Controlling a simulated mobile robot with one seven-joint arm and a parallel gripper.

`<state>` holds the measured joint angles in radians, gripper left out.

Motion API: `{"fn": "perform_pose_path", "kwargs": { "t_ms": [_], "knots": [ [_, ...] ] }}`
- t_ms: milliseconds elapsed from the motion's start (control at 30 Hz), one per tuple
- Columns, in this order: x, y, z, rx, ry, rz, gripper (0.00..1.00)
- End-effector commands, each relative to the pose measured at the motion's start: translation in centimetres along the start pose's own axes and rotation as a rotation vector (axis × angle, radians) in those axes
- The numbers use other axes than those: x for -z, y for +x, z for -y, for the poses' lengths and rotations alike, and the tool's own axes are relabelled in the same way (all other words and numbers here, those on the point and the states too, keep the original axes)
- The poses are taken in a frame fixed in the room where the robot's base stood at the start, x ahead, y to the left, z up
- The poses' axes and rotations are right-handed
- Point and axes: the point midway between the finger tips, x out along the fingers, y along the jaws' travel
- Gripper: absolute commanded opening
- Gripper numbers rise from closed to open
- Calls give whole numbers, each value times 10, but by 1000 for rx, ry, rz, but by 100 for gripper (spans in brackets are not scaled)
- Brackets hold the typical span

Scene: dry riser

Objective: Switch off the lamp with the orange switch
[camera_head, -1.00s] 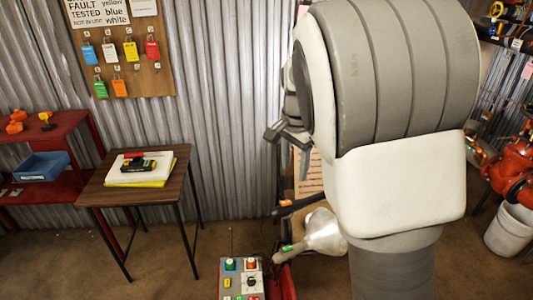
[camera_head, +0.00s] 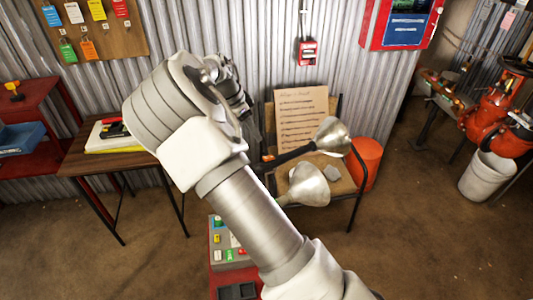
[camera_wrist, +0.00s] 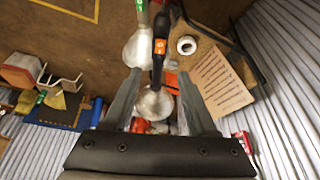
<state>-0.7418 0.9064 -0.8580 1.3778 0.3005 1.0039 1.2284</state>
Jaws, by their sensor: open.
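The other lamp (camera_wrist: 138,48) has a green mark and shows in the head view (camera_head: 309,185). My gripper (camera_wrist: 160,75) is open, with its fingers on either side of the orange-switch lamp in the picture. Their depth and any contact cannot be told. My arm hides most of the gripper in the head view.
A chair (camera_head: 352,205) holds a written board (camera_head: 302,120). An orange bin (camera_head: 367,163) stands beside it. A control box (camera_head: 230,240) is below my arm. A table (camera_head: 85,160) stands at left. Open floor lies at right (camera_head: 430,230).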

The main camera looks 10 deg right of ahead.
Motion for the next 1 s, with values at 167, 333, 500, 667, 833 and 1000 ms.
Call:
{"fn": "perform_pose_path", "kwargs": {
  "t_ms": [167, 333, 500, 667, 833, 1000],
  "knots": [
    [1, 42, -1, -4, 0, -1, 57],
    [1, 79, -2, -4, -1, -1, 57],
    [1, 110, -1, -3, -2, -1, 57],
    [1, 126, -1, -1, -2, -1, 57],
    [0, 132, 0, 0, -1, 0, 57],
    [0, 133, 0, 1, -2, 0, 57]
  ]
}}
